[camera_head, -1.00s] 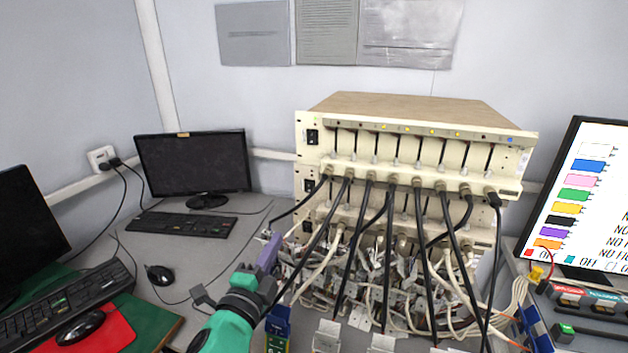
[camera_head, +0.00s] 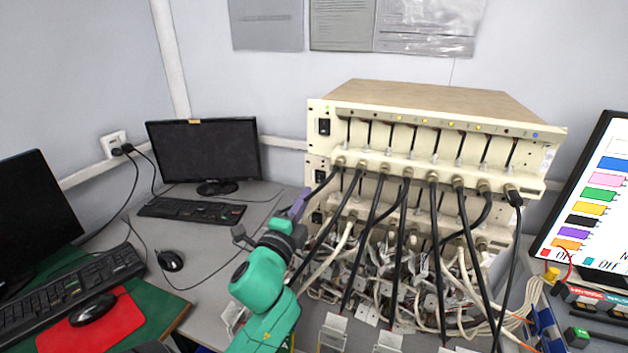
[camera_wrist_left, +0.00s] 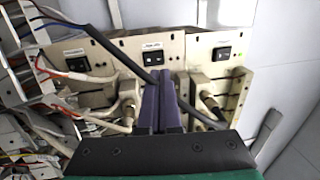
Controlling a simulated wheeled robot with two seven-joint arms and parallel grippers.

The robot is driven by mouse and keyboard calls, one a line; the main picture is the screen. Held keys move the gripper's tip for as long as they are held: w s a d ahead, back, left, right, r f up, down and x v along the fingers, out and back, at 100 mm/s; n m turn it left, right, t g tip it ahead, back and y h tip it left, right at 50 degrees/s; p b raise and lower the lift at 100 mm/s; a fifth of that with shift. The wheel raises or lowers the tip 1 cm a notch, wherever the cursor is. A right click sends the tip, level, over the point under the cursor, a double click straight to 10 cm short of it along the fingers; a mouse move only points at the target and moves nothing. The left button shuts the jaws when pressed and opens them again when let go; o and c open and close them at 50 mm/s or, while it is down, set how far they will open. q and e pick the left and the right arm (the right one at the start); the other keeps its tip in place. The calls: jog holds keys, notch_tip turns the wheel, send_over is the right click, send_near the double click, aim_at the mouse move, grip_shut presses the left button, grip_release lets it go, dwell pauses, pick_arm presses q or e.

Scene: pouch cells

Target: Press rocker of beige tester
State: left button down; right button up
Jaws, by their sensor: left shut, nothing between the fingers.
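The beige tester (camera_head: 440,150) is a stack of beige units at the back of the bench. Black rockers sit at the left end of its front: an upper one (camera_head: 324,126), a middle one (camera_head: 321,176) and a lower one (camera_head: 317,217). My left gripper (camera_head: 303,194) has purple fingers, shut and empty, just left of the stack near the middle and lower rockers. In the left wrist view the closed fingertips (camera_wrist_left: 161,74) point towards the middle rocker (camera_wrist_left: 151,57). I cannot tell if they touch anything. My right gripper is out of view.
Thick black cables (camera_head: 380,230) hang from the tester's front, and one passes close to my fingers in the left wrist view (camera_wrist_left: 100,42). Tangled wires and clips (camera_head: 400,280) lie below. A monitor (camera_head: 205,155) and keyboard (camera_head: 190,210) stand left. Grey bench between them is partly clear.

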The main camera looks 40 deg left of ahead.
aim_at(320, 168)
pick_arm(q)
jog(key=p+x, duration=0.1)
jog(key=x, duration=0.4)
jog(key=shift+r, duration=0.1)
jog(key=shift+w+a, duration=0.15)
jog(key=shift+w, duration=0.3)
jog(key=shift+r+p, duration=0.1)
jog(key=shift+p, duration=0.35)
jog(key=r+g+p, duration=0.1)
jog(key=p, duration=0.4)
jog(key=shift+w+r+p, duration=0.1)
jog(key=shift+r+p, duration=0.2)
jog(key=shift+f+b, duration=0.2)
jog(key=shift+b, duration=0.15)
